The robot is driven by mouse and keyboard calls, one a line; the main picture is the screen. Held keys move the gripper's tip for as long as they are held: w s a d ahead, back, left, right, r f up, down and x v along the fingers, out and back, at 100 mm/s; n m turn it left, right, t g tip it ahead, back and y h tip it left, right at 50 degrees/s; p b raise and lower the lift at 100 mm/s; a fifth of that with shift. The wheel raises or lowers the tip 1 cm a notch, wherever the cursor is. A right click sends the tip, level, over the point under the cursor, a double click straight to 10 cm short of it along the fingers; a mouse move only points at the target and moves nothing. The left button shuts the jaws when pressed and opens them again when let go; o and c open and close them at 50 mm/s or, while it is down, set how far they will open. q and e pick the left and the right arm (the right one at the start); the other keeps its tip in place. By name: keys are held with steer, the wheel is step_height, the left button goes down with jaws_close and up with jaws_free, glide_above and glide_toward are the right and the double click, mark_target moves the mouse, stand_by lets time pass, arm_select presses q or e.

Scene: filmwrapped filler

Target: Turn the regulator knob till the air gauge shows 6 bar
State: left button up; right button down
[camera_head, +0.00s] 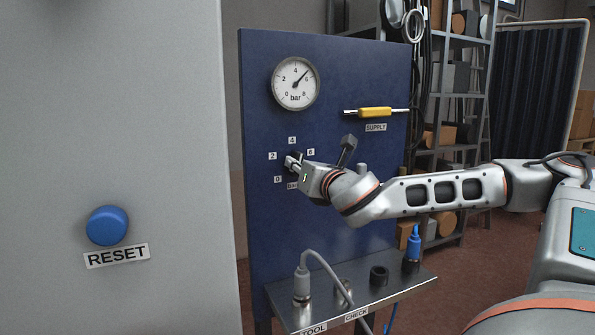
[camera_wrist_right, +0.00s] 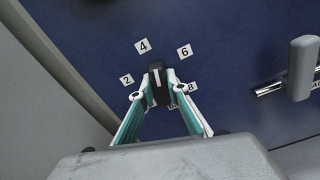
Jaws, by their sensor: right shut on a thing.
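The air gauge (camera_head: 296,84) is a round white dial at the top of the blue panel. Its needle points up and right, between the 4 and the 6. The black regulator knob (camera_wrist_right: 156,78) sits amid the labels 2, 4, 6 and 8 in the right wrist view; its pale line points between 4 and 6. My right gripper (camera_wrist_right: 156,92) is shut on the knob, one finger on each side. In the head view my right gripper (camera_head: 292,162) reaches in from the right and hides most of the knob. My left gripper is not in view.
A dark lever (camera_head: 347,150) stands out close above my right wrist. A yellow-handled supply valve (camera_head: 375,113) is higher up. A metal shelf (camera_head: 405,290) with connectors and a cable juts out below. A grey cabinet with a blue RESET button (camera_head: 107,226) fills the left.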

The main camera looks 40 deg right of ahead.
mark_target(293, 121)
steer(key=m+b, duration=0.2)
steer(key=shift+f+m, duration=0.1)
steer(key=shift+m, duration=0.2)
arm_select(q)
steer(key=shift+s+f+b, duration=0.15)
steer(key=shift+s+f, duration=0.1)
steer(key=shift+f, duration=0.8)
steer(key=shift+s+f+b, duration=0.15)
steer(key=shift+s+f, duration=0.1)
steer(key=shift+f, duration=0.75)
arm_select(e)
steer(key=shift+d+m, duration=0.1)
steer(key=shift+m, duration=0.5)
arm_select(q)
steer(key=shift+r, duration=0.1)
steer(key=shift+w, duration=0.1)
arm_select(e)
steer(key=c, duration=2)
jaws_free()
steer(key=shift+o, duration=0.2)
step_height(293, 121, up, 10)
steer(key=shift+r, duration=0.15)
